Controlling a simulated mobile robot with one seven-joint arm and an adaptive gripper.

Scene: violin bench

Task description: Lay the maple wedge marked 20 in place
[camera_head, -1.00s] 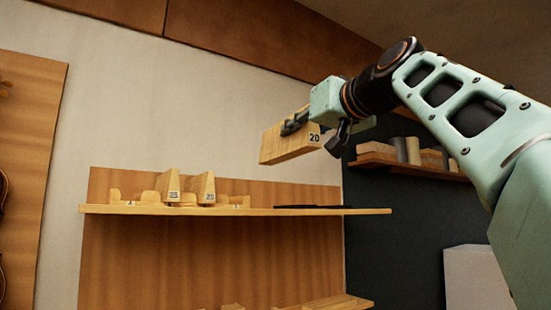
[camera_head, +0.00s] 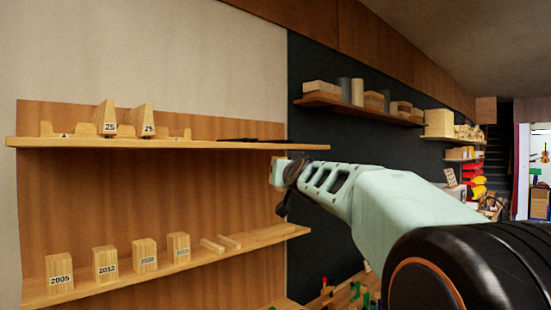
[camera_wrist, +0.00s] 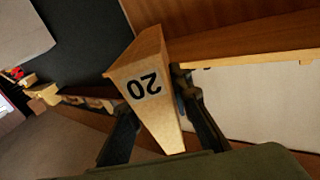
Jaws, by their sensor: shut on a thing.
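The maple wedge marked 20 (camera_wrist: 160,112) is held between the dark fingers of my gripper (camera_wrist: 156,108), which is shut on it. In the wrist view its label is upside down and its broad end points away from my gripper. On the upper shelf (camera_head: 200,145) stand two pale wedges marked 25, one left (camera_head: 106,116) and one right (camera_head: 141,121), among low notched wooden pieces (camera_head: 64,131).
The lower shelf (camera_head: 130,277) bears several numbered blocks (camera_head: 60,270) and thin wooden strips (camera_head: 225,242). A dark flat thing (camera_head: 238,140) lies on the upper shelf's right part. A wall shelf (camera_head: 350,106) with blocks and cylinders is behind my arm.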

